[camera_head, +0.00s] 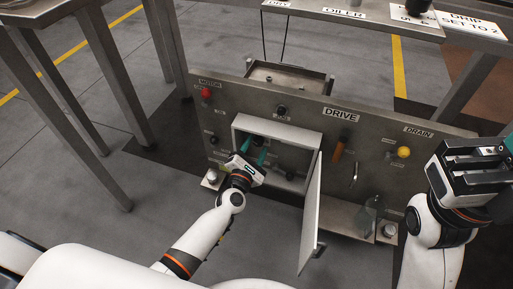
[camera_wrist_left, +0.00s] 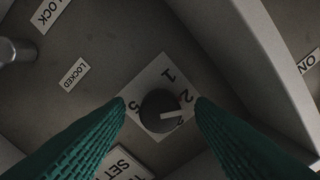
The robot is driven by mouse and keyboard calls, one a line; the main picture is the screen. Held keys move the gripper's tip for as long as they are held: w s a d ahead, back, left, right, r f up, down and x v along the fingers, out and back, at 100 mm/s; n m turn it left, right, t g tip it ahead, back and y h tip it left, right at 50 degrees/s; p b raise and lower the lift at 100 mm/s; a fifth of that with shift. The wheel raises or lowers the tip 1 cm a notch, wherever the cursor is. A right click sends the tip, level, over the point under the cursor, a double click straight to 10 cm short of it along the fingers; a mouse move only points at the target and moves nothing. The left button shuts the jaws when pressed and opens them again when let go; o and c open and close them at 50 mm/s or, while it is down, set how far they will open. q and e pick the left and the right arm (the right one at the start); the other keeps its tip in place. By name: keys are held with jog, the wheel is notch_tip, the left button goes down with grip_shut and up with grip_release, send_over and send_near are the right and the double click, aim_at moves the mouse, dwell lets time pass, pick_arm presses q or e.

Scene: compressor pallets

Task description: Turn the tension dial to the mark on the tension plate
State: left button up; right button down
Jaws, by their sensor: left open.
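The tension dial (camera_wrist_left: 160,111) is a round black knob with a white pointer line, on a white square plate (camera_wrist_left: 165,76) printed with numbers. The pointer aims right, between the 2 and the 4; the 3 is not readable. A label reading "SET TO" (camera_wrist_left: 125,163) is partly cut off at the bottom, its value hidden. My left gripper (camera_wrist_left: 161,101) is open, with one teal finger on each side of the dial and a visible gap at both sides. In the head view my left gripper (camera_head: 253,150) reaches into the open box. My right gripper (camera_head: 470,165) is at the right; its jaw gap is unclear.
The box's open door (camera_head: 311,215) hangs out to the right of my left arm. The panel (camera_head: 370,130) carries a red knob (camera_head: 206,94), an orange handle (camera_head: 338,150) and a yellow knob (camera_head: 403,152).

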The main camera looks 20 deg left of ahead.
pick_arm(q)
jog(key=shift+w, duration=0.6)
jog(key=c, duration=1)
jog(key=shift+o, duration=0.2)
